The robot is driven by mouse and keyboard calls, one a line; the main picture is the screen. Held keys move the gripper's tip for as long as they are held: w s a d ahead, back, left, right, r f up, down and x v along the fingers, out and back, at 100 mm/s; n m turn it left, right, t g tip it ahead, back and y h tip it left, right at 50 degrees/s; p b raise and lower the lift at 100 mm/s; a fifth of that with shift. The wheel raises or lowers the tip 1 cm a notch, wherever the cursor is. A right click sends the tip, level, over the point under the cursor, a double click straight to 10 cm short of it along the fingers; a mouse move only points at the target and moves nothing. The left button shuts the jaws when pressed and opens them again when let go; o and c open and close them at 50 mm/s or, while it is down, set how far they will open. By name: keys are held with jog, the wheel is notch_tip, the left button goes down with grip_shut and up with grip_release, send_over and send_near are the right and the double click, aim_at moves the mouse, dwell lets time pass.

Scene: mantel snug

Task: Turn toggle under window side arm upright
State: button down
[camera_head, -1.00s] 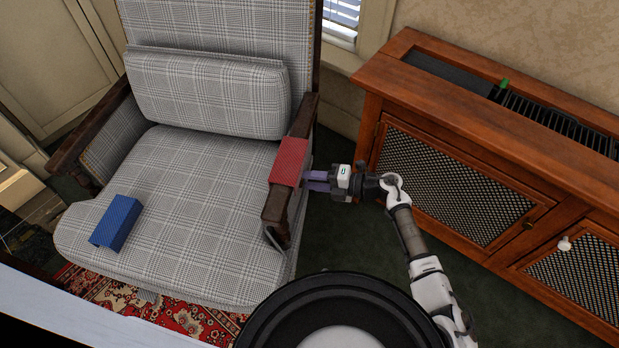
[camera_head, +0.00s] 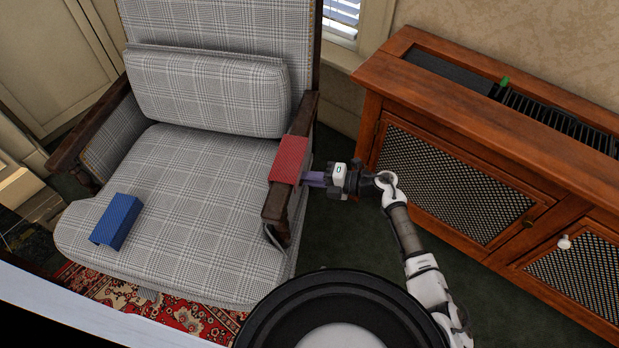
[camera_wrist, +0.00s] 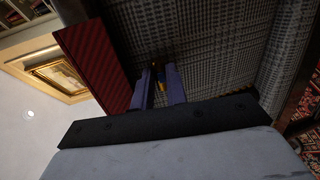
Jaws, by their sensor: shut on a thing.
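The window side arm (camera_head: 279,203) of the plaid armchair is dark wood with a red cover (camera_head: 289,160) over its top. My gripper (camera_head: 303,178) reaches in from the right, its purple fingers at the outer side of this arm, just below the red cover. In the wrist view my gripper (camera_wrist: 158,72) is shut on a small dark and yellow piece, seemingly the toggle (camera_wrist: 161,84), between its two fingers. The toggle's full shape and tilt cannot be made out. In the head view the toggle is hidden. The red cover (camera_wrist: 93,65) hangs left of the fingers.
A plaid armchair seat (camera_head: 190,215) with a blue block (camera_head: 117,222) lies left of the arm. A wooden cabinet (camera_head: 460,190) with mesh doors stands close on the right. Dark carpet (camera_head: 335,235) fills the gap between chair and cabinet.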

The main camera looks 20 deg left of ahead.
jog(key=shift+f, duration=0.15)
jog(key=shift+s+n+t+y+b, duration=0.1)
jog(key=shift+n+t+y+b, duration=0.3)
jog(key=shift+n+b, duration=2.05)
jog(key=shift+s+n+t+y+b, duration=0.1)
jog(key=shift+n+t+y+b, duration=0.3)
jog(key=shift+n+b, duration=2.1)
jog(key=shift+s+n+t+y+b, duration=0.15)
jog(key=shift+n+t+b, duration=0.45)
jog(key=shift+n+b, duration=1.85)
jog(key=shift+b, duration=0.3)
jog(key=c, duration=1.4)
grip_release()
jog(key=shift+m, duration=0.3)
